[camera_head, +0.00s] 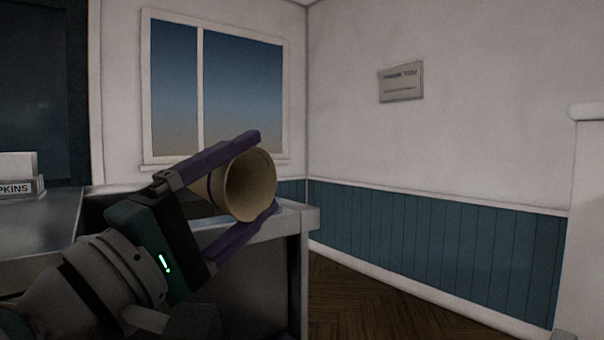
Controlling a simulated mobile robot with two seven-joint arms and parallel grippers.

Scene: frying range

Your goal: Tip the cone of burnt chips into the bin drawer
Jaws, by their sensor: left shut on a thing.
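My left gripper (264,173) has its two purple fingers on either side of a tan paper cone (249,186) and is shut on it. The cone lies tilted on its side, its round mouth turned toward the camera and to the right. I see bare tan inner wall in the mouth and no chips; the deeper inside is shaded. The cone is in front of a grey metal unit with a pale rim (299,217). I cannot tell whether this unit is the bin drawer.
A metal counter (38,222) with a napkin holder (22,188) stands at the left. A window (240,92) and a wall sign (401,82) are behind. The wooden floor (375,305) at the right is clear. A white post (586,220) stands at the right edge.

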